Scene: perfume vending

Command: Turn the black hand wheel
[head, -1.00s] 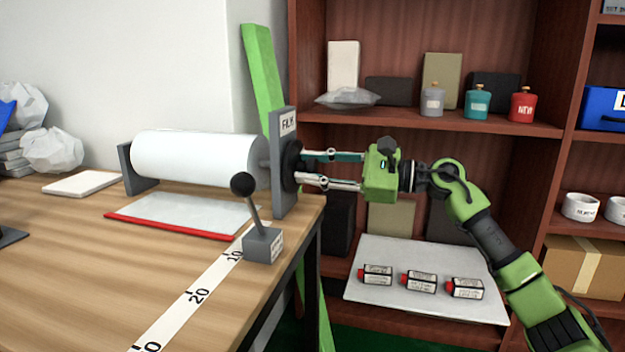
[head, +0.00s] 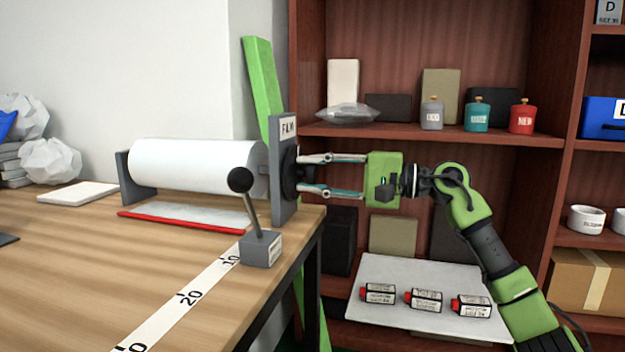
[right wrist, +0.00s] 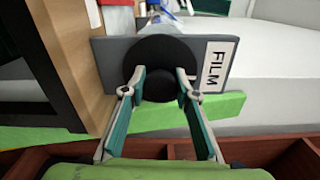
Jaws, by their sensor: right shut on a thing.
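The black hand wheel (head: 288,172) sits on the outer face of the grey end plate labelled FILM (head: 285,207). It also shows in the right wrist view (right wrist: 165,53) as a dark disc with a round hub. My right gripper (head: 300,174) reaches in from the right and is shut on the wheel. In the right wrist view, its two fingertips (right wrist: 162,76) sit either side of the hub. The wheel is partly hidden by the plate edge and fingers in the head view. A white film roll (head: 195,166) lies behind the plate. My left gripper is not in view.
A lever with a black ball (head: 240,180) stands on a grey block near the table's right edge. A red-edged film sheet (head: 185,222) lies under the roll. The shelf (head: 440,131) behind holds bottles; several small boxes lie on a white board (head: 410,265) below.

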